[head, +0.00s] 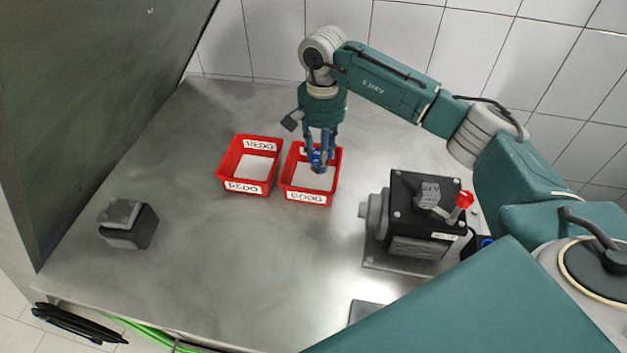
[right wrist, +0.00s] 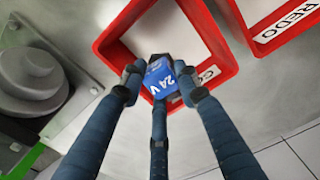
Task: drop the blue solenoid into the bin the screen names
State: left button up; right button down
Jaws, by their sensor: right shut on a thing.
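My right gripper (head: 317,160) is shut on the blue solenoid (head: 316,157), over the right-hand red bin (head: 288,180). That bin's label reads like GOOD. In the right wrist view, the fingers (right wrist: 160,80) hold the solenoid (right wrist: 168,87), marked 24 V, by its sides, and the bin's red rim (right wrist: 110,38) surrounds it in the picture. The left-hand red bin (head: 227,168) is labelled REDO and also shows in the wrist view (right wrist: 240,25). Both bins show white floors. No readable screen is in view. My left gripper is not visible.
A black pump unit (head: 411,236) with a red-topped part (head: 464,199) stands right of the bins. A dark grey block (head: 128,224) sits at the left of the metal table (head: 190,270). A dark panel (head: 90,90) rises at left. The table's middle front is clear.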

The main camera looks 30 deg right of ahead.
jog(key=shift+a+f, duration=0.1)
jog(key=c, duration=1.2)
grip_release()
notch_tip(320, 180, up, 12)
